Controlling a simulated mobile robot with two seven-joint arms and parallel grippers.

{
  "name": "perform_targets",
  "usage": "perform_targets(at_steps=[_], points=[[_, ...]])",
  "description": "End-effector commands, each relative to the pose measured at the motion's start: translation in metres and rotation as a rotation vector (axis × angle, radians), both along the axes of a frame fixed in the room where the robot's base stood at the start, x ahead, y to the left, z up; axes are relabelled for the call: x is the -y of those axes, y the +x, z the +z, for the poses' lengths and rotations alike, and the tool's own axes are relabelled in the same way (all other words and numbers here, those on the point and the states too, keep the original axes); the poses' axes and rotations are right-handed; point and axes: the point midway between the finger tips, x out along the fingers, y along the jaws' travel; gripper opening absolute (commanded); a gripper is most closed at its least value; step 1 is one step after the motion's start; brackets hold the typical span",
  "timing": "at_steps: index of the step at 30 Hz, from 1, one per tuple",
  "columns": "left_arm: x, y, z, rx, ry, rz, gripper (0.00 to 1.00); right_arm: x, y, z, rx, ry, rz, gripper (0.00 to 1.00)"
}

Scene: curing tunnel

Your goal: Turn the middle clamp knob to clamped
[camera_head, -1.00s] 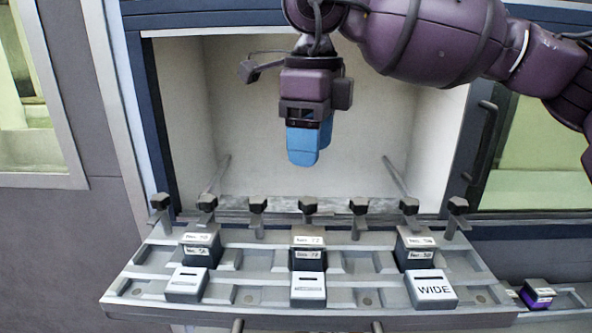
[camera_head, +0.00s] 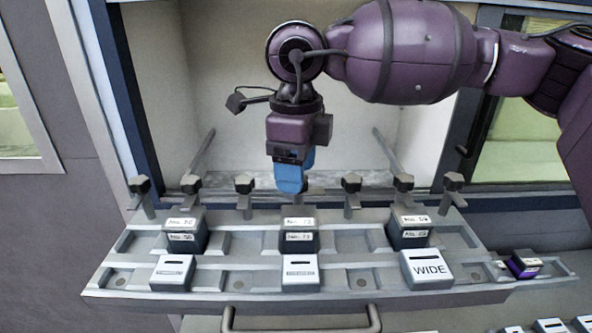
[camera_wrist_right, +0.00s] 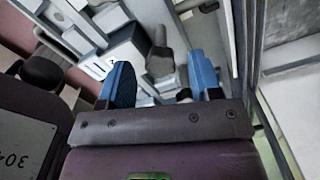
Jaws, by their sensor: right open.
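A row of several dark clamp knobs runs along the back of the grey tray rack (camera_head: 345,275). My right gripper (camera_head: 291,190) hangs with blue fingers pointing down at the middle of this row. It is open and hides most of the middle clamp knob in the head view. In the right wrist view, a grey knob (camera_wrist_right: 160,64), seemingly the middle one, shows between the spread fingers of the gripper (camera_wrist_right: 160,78). I cannot tell whether the fingers touch it, nor how the knob is turned. My left gripper is not in view.
Neighbouring knobs (camera_head: 243,184) and (camera_head: 351,183) stand close on either side. Dark labelled blocks (camera_head: 299,237) and white-topped blocks, one reading WIDE (camera_head: 427,268), sit on the rack. A purple-black block (camera_head: 523,264) lies at the right. The pale tunnel opening (camera_head: 230,130) is behind.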

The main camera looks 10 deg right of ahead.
Motion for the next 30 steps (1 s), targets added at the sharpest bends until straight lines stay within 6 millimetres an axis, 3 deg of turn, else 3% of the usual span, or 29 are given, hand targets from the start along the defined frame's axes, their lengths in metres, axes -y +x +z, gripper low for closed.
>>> perform_targets(at_steps=[6,14,24,30], points=[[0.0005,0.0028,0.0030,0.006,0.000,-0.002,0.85,-0.0002,0.0000,-0.0111,0.000,0.001,0.000,0.58],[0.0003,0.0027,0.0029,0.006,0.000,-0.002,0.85,-0.0002,0.0000,-0.0119,0.000,0.001,0.000,0.58],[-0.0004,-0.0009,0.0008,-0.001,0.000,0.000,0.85,-0.0002,0.0000,-0.0117,0.000,0.001,0.000,0.09],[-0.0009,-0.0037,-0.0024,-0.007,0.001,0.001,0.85,-0.0002,0.0001,-0.0120,0.001,0.001,-0.015,0.09]])
